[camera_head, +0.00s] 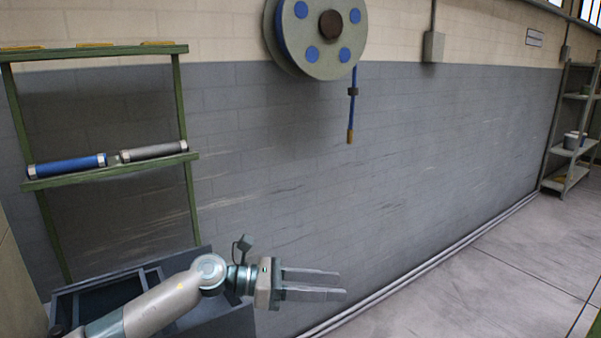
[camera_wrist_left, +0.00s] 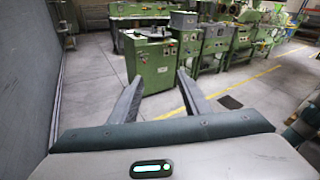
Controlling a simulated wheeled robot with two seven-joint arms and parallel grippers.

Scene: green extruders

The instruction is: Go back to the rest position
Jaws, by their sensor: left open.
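My left gripper (camera_head: 312,285) reaches in from the lower left in the head view and points to the right, in front of the grey wall. Its two fingers are apart with nothing between them. In the left wrist view the same gripper (camera_wrist_left: 158,98) shows its fingers spread and empty, with open floor and green machines beyond. My right gripper is in neither view.
A green rack (camera_head: 110,174) at the left holds a blue cylinder (camera_head: 70,166) and a grey cylinder (camera_head: 153,151). A dark bin (camera_head: 225,318) stands below, behind my left arm. A hose reel (camera_head: 290,50) hangs on the wall. Green machines (camera_wrist_left: 150,65) stand across the floor.

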